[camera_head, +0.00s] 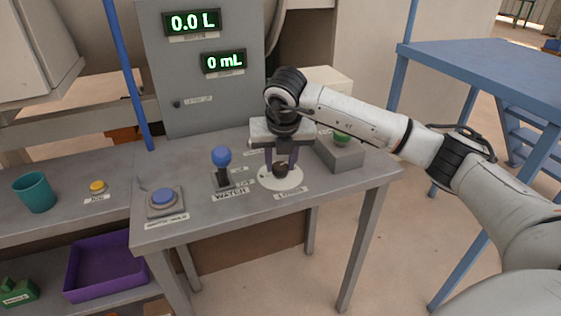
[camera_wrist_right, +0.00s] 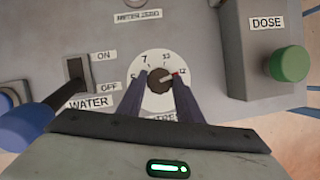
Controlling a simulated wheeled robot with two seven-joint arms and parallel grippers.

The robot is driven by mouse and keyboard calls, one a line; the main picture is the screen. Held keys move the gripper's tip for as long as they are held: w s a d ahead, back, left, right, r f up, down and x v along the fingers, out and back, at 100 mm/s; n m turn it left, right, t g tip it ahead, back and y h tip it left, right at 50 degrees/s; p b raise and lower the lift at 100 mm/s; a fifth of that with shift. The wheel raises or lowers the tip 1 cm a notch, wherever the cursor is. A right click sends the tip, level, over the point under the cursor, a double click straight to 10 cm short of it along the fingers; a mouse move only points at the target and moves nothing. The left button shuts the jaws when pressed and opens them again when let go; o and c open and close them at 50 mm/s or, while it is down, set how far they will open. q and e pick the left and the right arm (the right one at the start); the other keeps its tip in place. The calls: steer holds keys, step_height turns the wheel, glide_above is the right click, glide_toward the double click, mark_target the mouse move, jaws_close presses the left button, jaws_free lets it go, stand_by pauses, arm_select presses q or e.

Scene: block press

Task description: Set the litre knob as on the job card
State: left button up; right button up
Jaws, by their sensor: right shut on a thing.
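The litre knob (camera_head: 281,170) is a dark round knob on a white dial (camera_head: 268,184) on the grey console. My right gripper (camera_head: 281,162) is above it, pointing down, with its fingers shut on the knob from both sides. In the right wrist view the knob (camera_wrist_right: 160,80) sits between the two dark fingers. Its pointer seems to face right, near the 12 mark, with a small red spot there. I cannot see a readable job card. My left gripper is not in view.
A blue-knobbed water lever (camera_head: 222,158) and blue button (camera_head: 163,197) stand left of the knob. The green dose button (camera_head: 342,138) stands right. A teal cup (camera_head: 35,192) is far left.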

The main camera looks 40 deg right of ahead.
steer(key=o, duration=1)
steer(key=shift+r, duration=0.1)
steer(key=v, duration=1)
steer(key=shift+r, duration=0.15)
